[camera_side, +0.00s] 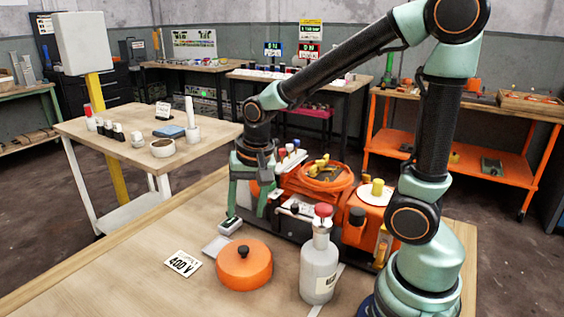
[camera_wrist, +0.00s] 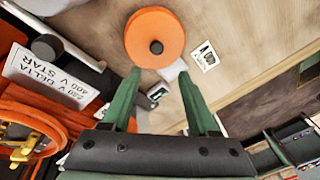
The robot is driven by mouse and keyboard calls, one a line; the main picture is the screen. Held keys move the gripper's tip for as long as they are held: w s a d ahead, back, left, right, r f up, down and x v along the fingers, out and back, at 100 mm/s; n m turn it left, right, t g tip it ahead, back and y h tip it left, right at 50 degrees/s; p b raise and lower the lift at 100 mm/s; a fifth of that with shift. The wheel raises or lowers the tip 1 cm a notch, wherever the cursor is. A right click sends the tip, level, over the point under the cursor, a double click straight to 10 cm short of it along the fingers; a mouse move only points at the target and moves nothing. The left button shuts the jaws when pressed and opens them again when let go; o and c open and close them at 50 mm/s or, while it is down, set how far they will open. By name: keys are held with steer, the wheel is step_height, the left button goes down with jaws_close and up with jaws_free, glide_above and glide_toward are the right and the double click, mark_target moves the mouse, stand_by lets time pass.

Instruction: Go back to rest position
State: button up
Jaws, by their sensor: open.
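My gripper (camera_side: 253,197) is open, with its green fingers pointing down above the wooden table beside the orange machine. In the wrist view its two fingers (camera_wrist: 163,90) stand apart with nothing held between them. A small dark and pale block (camera_wrist: 157,93) lies on the table near the left finger; it also shows in the side view (camera_side: 230,226), below the fingers. An orange round lid with a black knob (camera_side: 244,264) sits on the table in front of the gripper.
A white bottle with a red top (camera_side: 319,262) stands right of the lid. The orange machine (camera_side: 325,185) with a coiled orange ring is close to my gripper. The table's left front is clear.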

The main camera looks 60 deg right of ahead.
steer(key=s+r+n+t, duration=0.3)
steer(key=s+r+n, duration=0.3)
steer(key=r+n, duration=0.2)
steer(key=shift+d+r+n, duration=0.25)
steer(key=shift+r+n, duration=0.1)
steer(key=shift+n, duration=0.25)
steer(key=shift+s, duration=0.1)
